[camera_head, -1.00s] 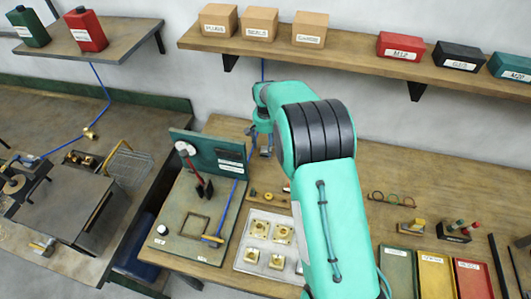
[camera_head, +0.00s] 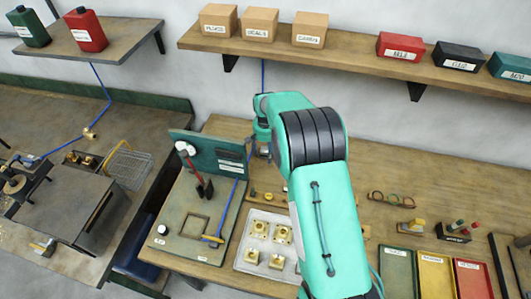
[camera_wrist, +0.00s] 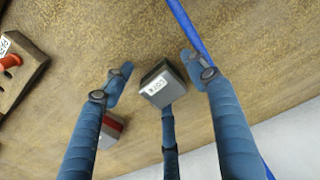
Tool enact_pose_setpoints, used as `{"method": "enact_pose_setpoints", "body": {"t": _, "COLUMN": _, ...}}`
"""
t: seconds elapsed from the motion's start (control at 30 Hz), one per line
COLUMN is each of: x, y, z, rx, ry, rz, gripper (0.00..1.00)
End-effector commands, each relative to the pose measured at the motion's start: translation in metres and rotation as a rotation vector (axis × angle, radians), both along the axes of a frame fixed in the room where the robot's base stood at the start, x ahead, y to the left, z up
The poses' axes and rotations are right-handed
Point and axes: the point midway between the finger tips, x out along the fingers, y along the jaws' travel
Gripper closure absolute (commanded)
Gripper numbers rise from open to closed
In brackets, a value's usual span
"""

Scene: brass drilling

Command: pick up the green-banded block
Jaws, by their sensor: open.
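In the wrist view my gripper (camera_wrist: 156,76) is open, its blue fingers spread around a grey block (camera_wrist: 160,84) with a white label on top. The block lies on the wooden table between the fingers, and I see no finger closed on it. No green band can be made out on it at this angle. A second grey block with a red band (camera_wrist: 111,130) lies partly hidden behind the left finger. In the head view my arm hides these blocks, and the gripper's fingers cannot be made out.
A blue cable (camera_wrist: 190,30) runs close by the right finger. A wooden stand with a red peg (camera_wrist: 20,65) is at the wrist view's left edge. The head view shows a tray of brass parts (camera_head: 240,264) left of my arm and coloured bins (camera_head: 434,275) at right.

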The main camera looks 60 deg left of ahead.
Motion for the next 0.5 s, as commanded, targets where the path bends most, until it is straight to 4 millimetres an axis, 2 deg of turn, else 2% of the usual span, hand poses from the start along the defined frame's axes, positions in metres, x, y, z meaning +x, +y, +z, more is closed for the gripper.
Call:
{"method": "enact_pose_setpoints", "body": {"t": 0.4, "x": -0.0001, "y": -0.0001, "z": 0.0001, "rx": 0.000, "ry": 0.000, "rz": 0.000, "gripper": 0.42}}
{"method": "enact_pose_setpoints", "body": {"t": 0.43, "x": -0.0001, "y": -0.0001, "z": 0.0001, "rx": 0.000, "ry": 0.000, "rz": 0.000, "gripper": 0.46}}
{"method": "enact_pose_setpoints", "body": {"t": 0.5, "x": -0.0001, "y": -0.0001, "z": 0.0001, "rx": 0.000, "ry": 0.000, "rz": 0.000, "gripper": 0.60}}
